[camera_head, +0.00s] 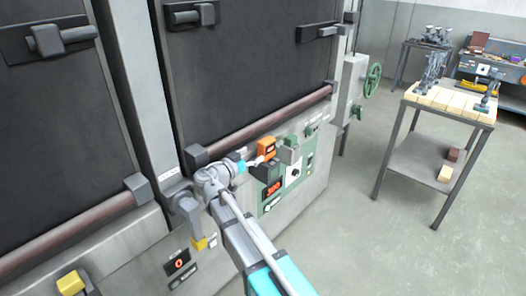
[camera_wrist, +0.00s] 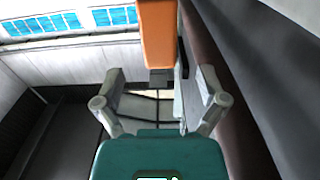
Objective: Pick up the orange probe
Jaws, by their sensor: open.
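The orange probe (camera_head: 267,146) is on the front control panel of the large dark-doored unit, just beyond the end of my arm. My gripper (camera_head: 256,162) is beside it at the panel, partly hard to make out at this size. In the wrist view, the orange probe (camera_wrist: 157,35) comes in from the top edge, with a grey end pointing toward me. My gripper's fingers (camera_wrist: 161,84) are spread apart on either side of the line of the probe, with nothing held between them. I cannot tell whether either finger touches the probe.
A dark red bar (camera_head: 270,122) runs close above the panel. A red-digit display (camera_head: 272,189) and a dial (camera_head: 293,172) sit below the probe. A wood-topped cart (camera_head: 449,100) bearing metal fixtures stands to the right. The floor (camera_head: 350,220) between is clear.

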